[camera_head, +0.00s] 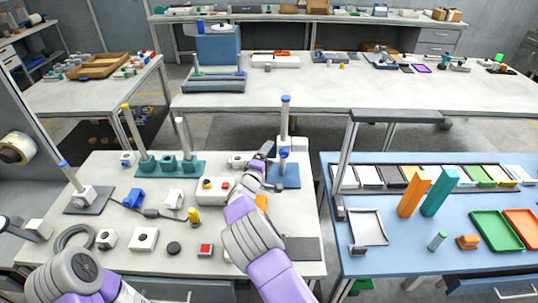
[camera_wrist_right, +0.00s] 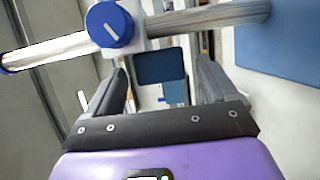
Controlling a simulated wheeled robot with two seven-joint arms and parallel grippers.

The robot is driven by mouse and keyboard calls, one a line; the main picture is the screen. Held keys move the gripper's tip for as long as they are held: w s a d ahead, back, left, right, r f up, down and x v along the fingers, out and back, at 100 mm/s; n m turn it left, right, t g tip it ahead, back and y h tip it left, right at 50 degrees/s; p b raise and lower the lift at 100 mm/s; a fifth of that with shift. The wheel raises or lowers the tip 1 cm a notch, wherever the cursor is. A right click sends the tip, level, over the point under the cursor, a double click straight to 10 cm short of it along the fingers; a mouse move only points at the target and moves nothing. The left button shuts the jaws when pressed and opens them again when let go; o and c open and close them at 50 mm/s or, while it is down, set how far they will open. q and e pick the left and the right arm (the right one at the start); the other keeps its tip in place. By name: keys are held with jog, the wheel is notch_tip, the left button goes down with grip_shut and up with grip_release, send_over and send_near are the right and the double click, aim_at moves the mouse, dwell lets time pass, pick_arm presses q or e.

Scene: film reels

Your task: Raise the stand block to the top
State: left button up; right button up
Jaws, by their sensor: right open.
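The stand has a blue base (camera_head: 285,176), an upright post with a blue cap (camera_head: 286,99), and a white stand block with a blue knob (camera_head: 284,154) low on the post. In the right wrist view the stand block (camera_wrist_right: 137,38) with its round knob sits on the post, which runs sideways across the picture. My right gripper (camera_head: 267,153) is beside the block on its left. Its dark fingers (camera_wrist_right: 163,72) are open, with the block just ahead of them and nothing clearly held. My left gripper is not seen; only part of my left arm shows.
A second stand on a grey base (camera_head: 87,200) is at far left. A blue table (camera_head: 400,262) stands to the right.

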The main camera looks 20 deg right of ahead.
jog(key=shift+x, duration=0.8)
jog(key=shift+c, duration=0.4)
jog(key=c, duration=1.4)
jog(key=shift+o, duration=0.2)
notch_tip(320, 180, up, 12)
jog(key=shift+f, duration=0.2)
jog(key=shift+w, duration=0.1)
jog(key=o, duration=1.2)
jog(key=shift+o, duration=1.2)
jog(key=shift+f, duration=0.2)
